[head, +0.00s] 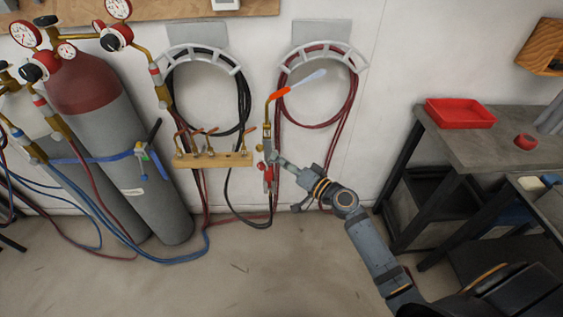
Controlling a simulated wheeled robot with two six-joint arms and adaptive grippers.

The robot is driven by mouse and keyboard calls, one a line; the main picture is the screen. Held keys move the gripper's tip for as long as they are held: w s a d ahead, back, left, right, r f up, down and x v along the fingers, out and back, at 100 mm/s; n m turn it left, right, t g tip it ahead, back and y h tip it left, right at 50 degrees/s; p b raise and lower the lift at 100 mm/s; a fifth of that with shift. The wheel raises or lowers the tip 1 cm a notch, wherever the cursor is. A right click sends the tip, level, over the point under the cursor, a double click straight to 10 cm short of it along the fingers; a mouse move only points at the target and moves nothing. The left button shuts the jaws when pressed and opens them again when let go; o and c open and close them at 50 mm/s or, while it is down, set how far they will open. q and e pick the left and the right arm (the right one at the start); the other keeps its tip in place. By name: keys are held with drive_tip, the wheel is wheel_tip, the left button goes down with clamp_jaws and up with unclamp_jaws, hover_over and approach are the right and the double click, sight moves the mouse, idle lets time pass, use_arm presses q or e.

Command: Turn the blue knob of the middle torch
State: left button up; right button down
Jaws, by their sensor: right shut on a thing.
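A brass torch (267,130) stands upright in front of the wall, to the right of a wooden rack (235,159). Its bent neck points up and right, with an orange and pale, flame-like streak (290,87) at its tip. Red fittings (268,178) show at its lower end. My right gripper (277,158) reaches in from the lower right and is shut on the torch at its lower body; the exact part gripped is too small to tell. Smaller brass torches (196,139) sit on the rack. I cannot make out a blue knob. My left gripper is not in view.
Gas cylinders (155,170) with gauges stand at the left, with red and blue hoses on the floor. Coiled hoses hang on wall holders (322,55) behind the torch. A bench with a red tray (460,113) stands at the right. The middle floor is mostly clear.

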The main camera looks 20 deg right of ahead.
drive_tip(key=shift+m, duration=3.6)
drive_tip(key=c, duration=1.1)
unclamp_jaws()
drive_tip(key=shift+f, duration=0.1)
drive_tip(key=v, duration=0.7)
drive_tip(key=shift+s+d, duration=0.15)
